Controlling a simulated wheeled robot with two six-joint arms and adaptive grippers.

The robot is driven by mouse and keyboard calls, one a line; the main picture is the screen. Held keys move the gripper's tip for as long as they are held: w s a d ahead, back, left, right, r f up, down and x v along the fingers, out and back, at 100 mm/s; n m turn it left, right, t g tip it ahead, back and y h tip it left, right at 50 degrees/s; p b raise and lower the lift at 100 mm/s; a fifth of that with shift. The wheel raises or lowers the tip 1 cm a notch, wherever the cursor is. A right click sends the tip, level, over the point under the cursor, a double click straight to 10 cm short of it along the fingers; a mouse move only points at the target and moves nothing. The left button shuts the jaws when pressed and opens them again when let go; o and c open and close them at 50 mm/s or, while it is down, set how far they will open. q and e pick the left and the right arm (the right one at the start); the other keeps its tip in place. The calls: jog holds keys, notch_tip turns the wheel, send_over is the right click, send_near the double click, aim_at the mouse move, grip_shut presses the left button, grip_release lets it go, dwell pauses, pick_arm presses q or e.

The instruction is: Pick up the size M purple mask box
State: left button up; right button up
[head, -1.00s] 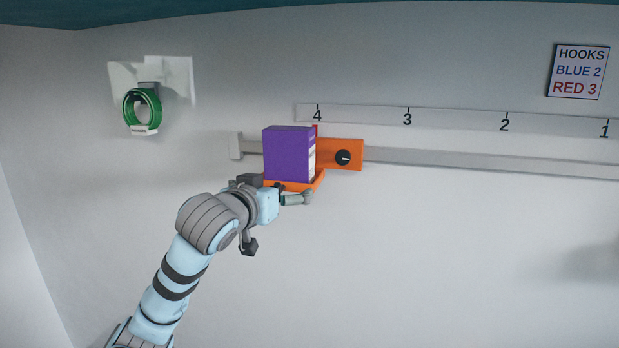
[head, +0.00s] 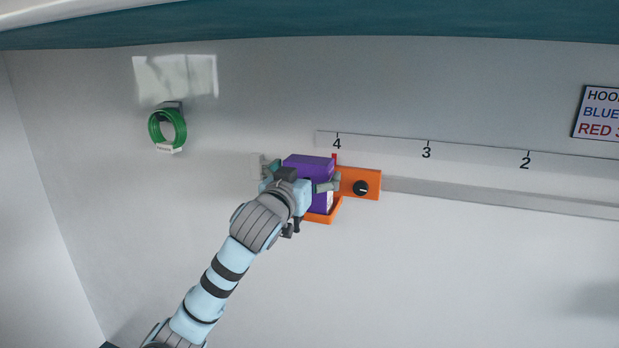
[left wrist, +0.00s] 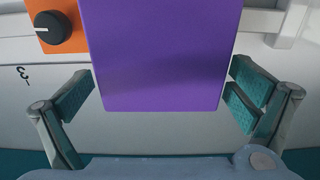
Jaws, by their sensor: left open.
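The purple mask box (head: 308,163) sits on an orange holder (head: 360,183) on the wall rail, below the number 4. My left gripper (head: 300,180) is open in front of the box, with one finger near each side. In the left wrist view the box (left wrist: 160,55) fills the middle, between the two open fingers of my left gripper (left wrist: 162,103). Gaps show between the fingers and the box sides. The gripper hides much of the box's front in the head view, and no size mark can be read. My right gripper is not in view.
A grey rail (head: 480,198) runs right along the wall under a numbered strip (head: 470,147). A black knob (head: 361,188) is on the holder. A green coil (head: 167,128) hangs at the left. A sign (head: 598,113) is at the upper right. The wall below is clear.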

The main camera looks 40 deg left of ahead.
pick_arm(q)
jog(key=shift+x, duration=0.9)
jog(key=c, duration=1.2)
